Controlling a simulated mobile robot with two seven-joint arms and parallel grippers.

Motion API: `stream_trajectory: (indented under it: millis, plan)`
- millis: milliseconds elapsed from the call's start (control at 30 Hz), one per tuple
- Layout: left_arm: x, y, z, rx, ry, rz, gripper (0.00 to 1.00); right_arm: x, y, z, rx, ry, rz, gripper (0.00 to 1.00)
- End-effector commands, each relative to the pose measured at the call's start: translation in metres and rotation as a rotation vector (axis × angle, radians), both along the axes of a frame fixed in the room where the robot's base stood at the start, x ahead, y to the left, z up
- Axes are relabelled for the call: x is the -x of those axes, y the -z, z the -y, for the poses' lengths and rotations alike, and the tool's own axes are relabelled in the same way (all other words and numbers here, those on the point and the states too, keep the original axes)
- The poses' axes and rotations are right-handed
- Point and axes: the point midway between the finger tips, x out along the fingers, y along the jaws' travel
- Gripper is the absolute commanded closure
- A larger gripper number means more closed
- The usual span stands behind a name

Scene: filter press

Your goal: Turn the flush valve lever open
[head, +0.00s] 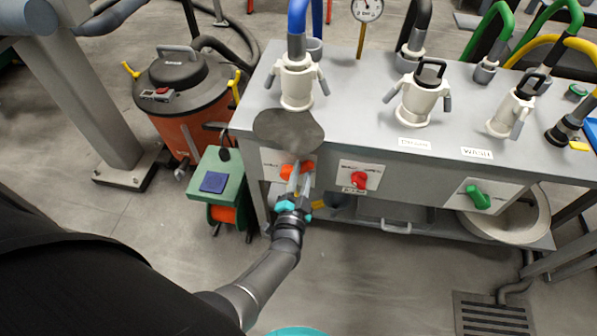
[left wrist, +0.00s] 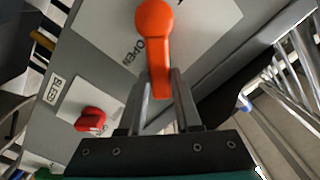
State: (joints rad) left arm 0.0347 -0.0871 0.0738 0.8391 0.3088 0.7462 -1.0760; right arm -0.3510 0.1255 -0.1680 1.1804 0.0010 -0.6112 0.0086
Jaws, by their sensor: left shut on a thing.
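The orange flush valve lever (head: 289,170) is on a pale plate on the front of the grey bench, at the left end. In the left wrist view the lever (left wrist: 155,30) has a round hub at the top, and its handle runs down between my fingers. The word OPEN is printed on the plate beside it. My left gripper (head: 300,178) reaches up from below and is shut on the lever handle. The fingers hide part of the plate in the head view. My right gripper does not show.
A red knob (head: 359,180) and a green knob (head: 478,197) sit further right on the bench front. A dark round plate (head: 288,132) lies above the lever. A green box (head: 217,190) and an orange vacuum (head: 187,112) stand to the left.

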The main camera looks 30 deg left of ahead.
Motion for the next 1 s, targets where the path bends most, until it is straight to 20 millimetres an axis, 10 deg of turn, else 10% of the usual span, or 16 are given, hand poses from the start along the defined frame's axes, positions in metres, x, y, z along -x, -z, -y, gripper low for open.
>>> stream_trajectory:
  millis: [633, 667, 1000]
  plan:
    - [-0.0012, 0.0022, 0.0028, -0.049, 0.003, -0.015, 1.0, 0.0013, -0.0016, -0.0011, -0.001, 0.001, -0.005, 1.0]
    - [-0.0011, 0.0022, 0.0028, -0.049, 0.003, -0.015, 0.65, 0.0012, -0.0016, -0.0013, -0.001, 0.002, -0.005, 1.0]
    - [-0.0009, 0.002, 0.0022, -0.045, 0.001, -0.014, 0.38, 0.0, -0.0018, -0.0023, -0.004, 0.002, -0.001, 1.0]
